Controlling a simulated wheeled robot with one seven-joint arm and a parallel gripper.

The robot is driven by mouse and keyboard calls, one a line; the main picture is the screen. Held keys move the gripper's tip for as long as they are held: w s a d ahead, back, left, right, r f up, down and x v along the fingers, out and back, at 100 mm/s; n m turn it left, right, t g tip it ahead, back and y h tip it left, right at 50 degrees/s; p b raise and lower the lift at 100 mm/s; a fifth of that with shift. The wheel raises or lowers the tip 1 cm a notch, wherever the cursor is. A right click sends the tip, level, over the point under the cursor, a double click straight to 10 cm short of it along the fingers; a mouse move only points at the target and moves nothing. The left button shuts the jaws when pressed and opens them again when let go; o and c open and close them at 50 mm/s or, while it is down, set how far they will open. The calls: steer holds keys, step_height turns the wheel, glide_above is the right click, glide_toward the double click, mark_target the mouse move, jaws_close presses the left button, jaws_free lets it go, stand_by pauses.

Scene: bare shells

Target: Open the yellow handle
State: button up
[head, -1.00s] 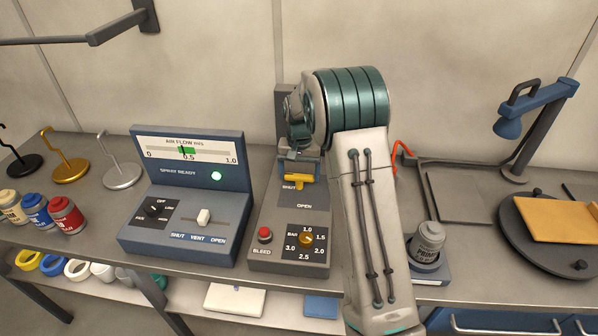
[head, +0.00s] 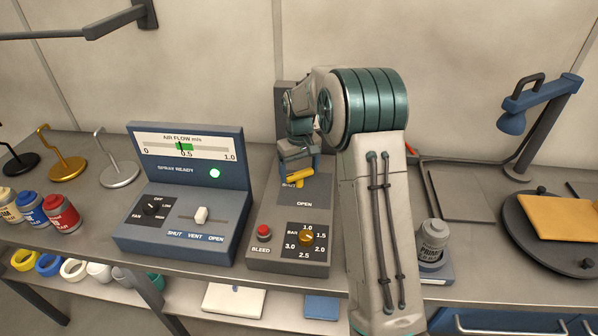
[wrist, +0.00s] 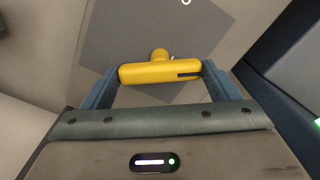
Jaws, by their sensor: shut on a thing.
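The yellow handle (head: 300,178) sits on the sloped grey panel (head: 316,190) of the valve unit, between the printed words SHUT and OPEN. It looks tilted in the head view, its right end higher. My gripper (head: 297,170) is over it, partly hidden behind my arm. In the wrist view the handle's yellow bar (wrist: 150,74) spans the gap between the two blue fingers of my gripper (wrist: 160,82), which touch its ends. A round yellow hub shows behind the bar.
A red BLEED button (head: 264,233) and a brass BAR knob (head: 306,238) sit below the handle. The blue air-flow console (head: 180,235) stands close on the left. A grey primer can (head: 433,240) is right of my arm.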

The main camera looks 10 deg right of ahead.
mark_target(299, 172)
steer(key=n, duration=0.5)
steer(key=shift+n+b, duration=0.3)
steer(key=n, duration=0.5)
steer(key=shift+r, duration=0.1)
steer(key=shift+n, duration=0.4)
steer(key=o, duration=0.9)
step_height(299, 172, up, 14)
steer(key=b, duration=0.1)
